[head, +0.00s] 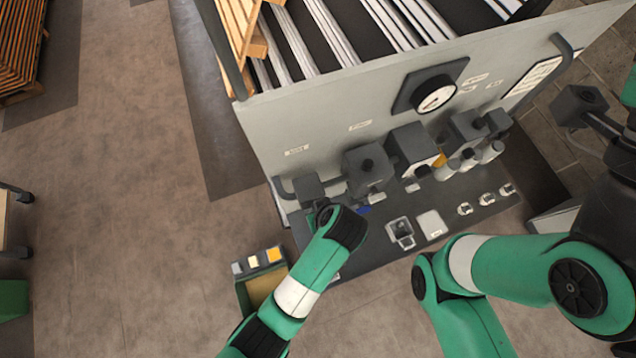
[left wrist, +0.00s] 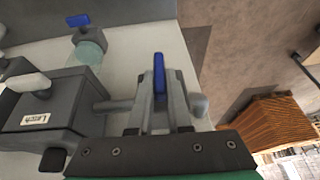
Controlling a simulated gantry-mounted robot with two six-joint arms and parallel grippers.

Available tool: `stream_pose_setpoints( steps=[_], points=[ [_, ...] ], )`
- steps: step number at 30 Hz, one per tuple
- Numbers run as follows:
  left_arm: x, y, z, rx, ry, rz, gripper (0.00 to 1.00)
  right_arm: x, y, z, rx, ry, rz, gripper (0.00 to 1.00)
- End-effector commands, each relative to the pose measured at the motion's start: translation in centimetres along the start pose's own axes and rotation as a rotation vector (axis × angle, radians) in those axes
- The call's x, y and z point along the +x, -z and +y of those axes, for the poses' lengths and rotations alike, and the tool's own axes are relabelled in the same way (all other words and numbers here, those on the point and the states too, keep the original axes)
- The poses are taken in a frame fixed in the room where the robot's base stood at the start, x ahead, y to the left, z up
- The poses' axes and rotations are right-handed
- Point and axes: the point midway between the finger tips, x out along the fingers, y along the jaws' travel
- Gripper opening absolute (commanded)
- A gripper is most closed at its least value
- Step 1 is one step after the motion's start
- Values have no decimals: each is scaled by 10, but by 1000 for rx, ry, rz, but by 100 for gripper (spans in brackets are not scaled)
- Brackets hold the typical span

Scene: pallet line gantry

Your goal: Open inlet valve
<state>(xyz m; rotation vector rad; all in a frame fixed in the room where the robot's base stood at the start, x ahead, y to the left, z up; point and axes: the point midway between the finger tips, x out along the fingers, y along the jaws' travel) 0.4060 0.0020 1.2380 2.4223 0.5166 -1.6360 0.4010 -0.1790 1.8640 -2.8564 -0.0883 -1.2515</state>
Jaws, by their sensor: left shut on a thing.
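In the left wrist view a blue valve handle (left wrist: 158,78) stands upright between the two fingers of my left gripper (left wrist: 160,100), which is shut on it. The handle sits by a grey pipe (left wrist: 113,106) at the left end of the panel. In the head view my left wrist (head: 340,226) covers this spot and hides the fingers and handle. A second blue handle (left wrist: 78,20) is on another fitting; it also shows in the head view (head: 364,210), just right of my left wrist. My right arm is at the right in the head view; its gripper is not seen.
The grey panel (head: 330,115) carries a gauge (head: 434,95), several dark boxes and a shelf with switches (head: 400,232). A labelled box (left wrist: 40,110) is close beside my left gripper. A small bin (head: 262,288) stands at lower left.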

Motion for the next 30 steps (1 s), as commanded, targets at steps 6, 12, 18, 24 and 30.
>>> stream_pose_setpoints(
  steps=[6, 12, 18, 24, 30],
  points=[
    [-1, 0, 3, 49, 114, 0, 0, 0, 0, 0, 0, 0, 0, 0],
    [1, -1, 6, 109, 259, 0, 0, -5, -5, 0, 0, 0, 0, 0],
    [6, -3, 8, 161, 389, 1, 0, -24, -22, 0, 0, 0, 0, 0],
    [6, -2, 9, 195, 472, 2, 0, -41, -38, 0, 0, 0, 0, 0],
    [4, -1, 9, 213, 515, 1, 0, -50, -46, 0, 0, 0, 0, 0]
  ],
)
